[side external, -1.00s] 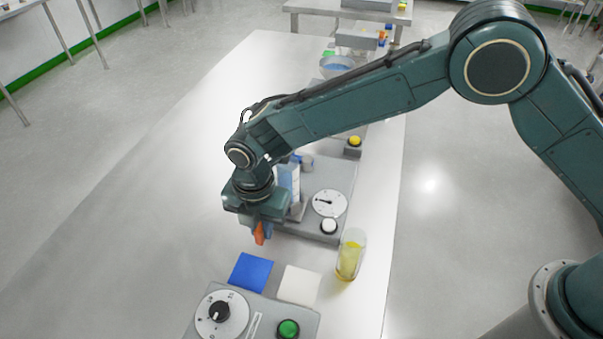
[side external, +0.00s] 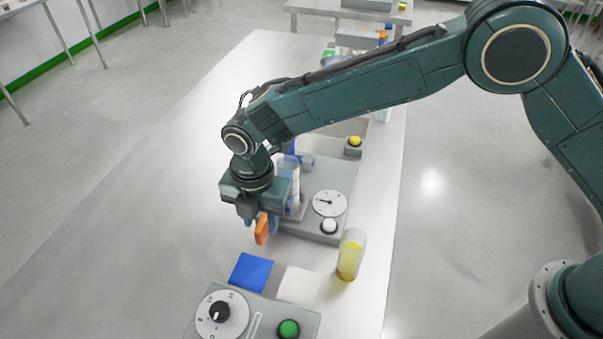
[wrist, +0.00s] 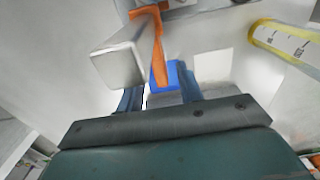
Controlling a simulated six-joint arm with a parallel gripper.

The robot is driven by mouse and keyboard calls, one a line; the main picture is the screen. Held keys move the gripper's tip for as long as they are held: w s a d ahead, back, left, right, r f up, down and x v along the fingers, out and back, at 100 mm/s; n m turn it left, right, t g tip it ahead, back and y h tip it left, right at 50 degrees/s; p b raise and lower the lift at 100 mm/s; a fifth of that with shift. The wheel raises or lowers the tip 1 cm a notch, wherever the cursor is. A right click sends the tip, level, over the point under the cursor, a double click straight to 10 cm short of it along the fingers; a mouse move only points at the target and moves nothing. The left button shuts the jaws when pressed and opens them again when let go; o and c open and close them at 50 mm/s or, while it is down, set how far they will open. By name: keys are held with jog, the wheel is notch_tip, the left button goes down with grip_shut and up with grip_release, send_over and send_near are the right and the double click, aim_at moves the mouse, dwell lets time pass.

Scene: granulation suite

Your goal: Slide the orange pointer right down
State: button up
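The orange pointer (side external: 262,229) is a thin, flat piece beside the clear graduated column (side external: 294,180) of the grey panel. In the wrist view the pointer (wrist: 158,48) reaches down from the top, next to a pale metal block (wrist: 119,66). My gripper (side external: 262,222) is over the near end of the panel, with its blue fingers on either side of the pointer. In the wrist view my gripper (wrist: 160,92) has its fingers apart, and the pointer's tip shows between them with gaps at both sides. The pointer's mount is partly hidden.
A grey panel (side external: 334,178) carries a dial (side external: 330,203) and a white button (side external: 329,227). A beaker of yellow liquid (side external: 350,256) stands close to its right. Blue (side external: 251,271) and white (side external: 299,284) squares lie in front, before another dial (side external: 220,314) and a green button (side external: 288,329). The table's left side is clear.

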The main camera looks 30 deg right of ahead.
aim_at(261, 224)
notch_tip(261, 224, up, 11)
dwell(0.4)
jog(key=shift+f, duration=0.1)
jog(key=s+d+r+m+t+y, duration=0.1)
jog(key=s+d+r+m, duration=0.2)
jog(key=d+r+m, duration=0.6)
jog(key=s+d+r+m+t, duration=0.1)
jog(key=s+d+r+m, duration=0.4)
jog(key=d, duration=0.9)
jog(key=s+d+m+t+h, duration=0.1)
jog(key=s+d+m+t, duration=0.2)
jog(key=s+d+m, duration=1)
jog(key=s+d+f, duration=0.1)
jog(key=s, duration=0.2)
jog(key=shift+t, duration=0.3)
